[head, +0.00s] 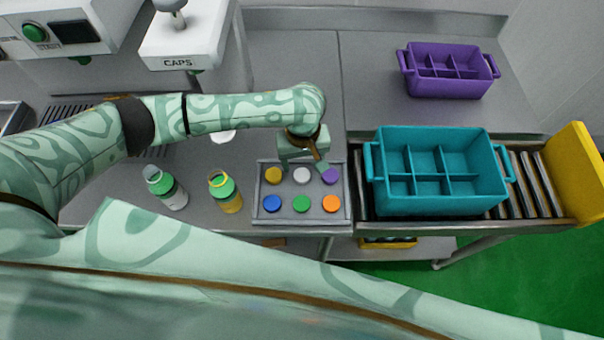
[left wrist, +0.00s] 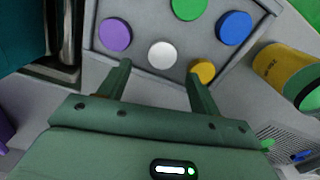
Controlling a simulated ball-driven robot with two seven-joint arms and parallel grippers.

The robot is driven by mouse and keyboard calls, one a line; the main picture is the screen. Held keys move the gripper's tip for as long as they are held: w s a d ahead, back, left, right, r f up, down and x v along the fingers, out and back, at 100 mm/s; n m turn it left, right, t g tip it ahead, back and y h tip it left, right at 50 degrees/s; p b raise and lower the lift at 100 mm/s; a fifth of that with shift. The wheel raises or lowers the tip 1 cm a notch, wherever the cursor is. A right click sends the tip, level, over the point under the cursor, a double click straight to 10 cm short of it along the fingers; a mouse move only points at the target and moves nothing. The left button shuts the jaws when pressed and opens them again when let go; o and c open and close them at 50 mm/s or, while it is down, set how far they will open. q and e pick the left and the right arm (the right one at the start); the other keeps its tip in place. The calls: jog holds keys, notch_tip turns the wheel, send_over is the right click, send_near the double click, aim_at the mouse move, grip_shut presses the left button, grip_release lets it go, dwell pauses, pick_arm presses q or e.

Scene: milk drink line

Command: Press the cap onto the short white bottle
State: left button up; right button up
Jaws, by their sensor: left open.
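A grey tray (head: 262,190) holds loose round caps in two rows: yellow, white (head: 302,175) and purple behind, blue, green and orange in front. My left gripper (head: 318,161) is open and empty at the tray's back edge. In the left wrist view its fingertips (left wrist: 160,72) straddle the near side of the white cap (left wrist: 162,55), with nothing held. A white rounded thing (head: 222,136) shows partly under my left forearm; most of it is hidden, so I cannot tell whether it is the short white bottle. My right gripper is out of view.
A bottle with a green top and whitish body (head: 174,197) and a yellow bottle with green (head: 231,201) stand left of the tray. A teal divided crate (head: 440,203) sits on rollers to the right. A purple crate (head: 446,88) stands behind. A CAPS machine (head: 186,45) is at back left.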

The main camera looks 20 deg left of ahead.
aim_at(302, 175)
pick_arm(q)
jog(key=f, duration=0.1)
jog(key=f+b, duration=0.1)
jog(key=f, duration=0.1)
jog(key=f+b, duration=0.1)
jog(key=f, duration=0.1)
jog(key=shift+s, duration=0.3)
jog(key=shift+r, duration=0.1)
jog(key=c, duration=1)
